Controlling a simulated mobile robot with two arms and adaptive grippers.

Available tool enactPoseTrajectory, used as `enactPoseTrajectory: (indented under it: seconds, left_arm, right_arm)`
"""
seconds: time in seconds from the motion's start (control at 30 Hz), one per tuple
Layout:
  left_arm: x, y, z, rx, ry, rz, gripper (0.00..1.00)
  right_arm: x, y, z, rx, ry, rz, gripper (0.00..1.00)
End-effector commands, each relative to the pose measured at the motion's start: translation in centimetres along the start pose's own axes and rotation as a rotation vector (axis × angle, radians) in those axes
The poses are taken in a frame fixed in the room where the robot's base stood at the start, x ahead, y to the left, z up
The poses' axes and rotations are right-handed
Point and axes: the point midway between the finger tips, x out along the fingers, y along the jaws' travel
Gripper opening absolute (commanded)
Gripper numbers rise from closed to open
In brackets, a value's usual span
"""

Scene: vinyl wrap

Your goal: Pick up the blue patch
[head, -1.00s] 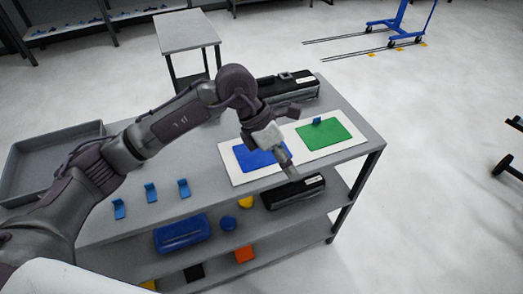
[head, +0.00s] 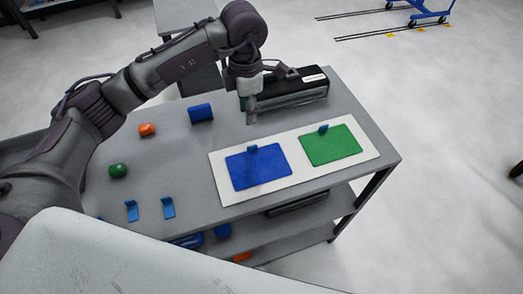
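The blue patch (head: 259,172) is a flat blue rectangle lying on the left part of a white board (head: 220,162) on the grey table. A small blue tab (head: 252,149) stands upright at its back edge. A green patch (head: 343,147) with a similar blue tab (head: 323,129) lies on the board to its right. My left gripper (head: 252,119) points down over the table, behind the blue patch and apart from it in the picture. Its fingers are seen edge-on, and nothing visible is held in it. My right gripper is not in view.
A long black case (head: 300,91) lies behind the gripper. A blue block (head: 201,113), an orange item (head: 147,130), a green item (head: 118,170) and two blue brackets (head: 131,211) (head: 168,207) sit left of the board. A lower shelf (head: 310,214) shows below.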

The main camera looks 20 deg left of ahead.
Motion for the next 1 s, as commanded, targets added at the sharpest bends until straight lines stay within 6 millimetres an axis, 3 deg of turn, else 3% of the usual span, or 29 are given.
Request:
enactPoseTrajectory:
  seconds: [0.23, 0.37, 0.57, 0.73, 1.0]
  left_arm:
    - [4.7, -0.2, -0.1, 0.0, 0.005, -0.005, 0.35]
    - [6.7, -0.1, 0.0, 0.0, 0.003, -0.003, 0.35]
    - [8.0, -0.2, 0.1, 0.001, 0.002, -0.002, 0.35]
    - [10.1, -0.6, 0.5, 0.0, 0.004, -0.006, 0.35]
    - [13.0, -0.5, 0.6, 0.0, 0.001, -0.001, 0.35]
  right_arm:
    - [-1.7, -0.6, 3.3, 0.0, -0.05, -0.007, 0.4]
    - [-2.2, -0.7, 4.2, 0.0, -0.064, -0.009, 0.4]
    - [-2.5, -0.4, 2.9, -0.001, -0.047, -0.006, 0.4]
    - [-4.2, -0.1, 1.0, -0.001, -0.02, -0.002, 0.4]
    - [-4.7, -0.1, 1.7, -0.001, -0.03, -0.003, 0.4]
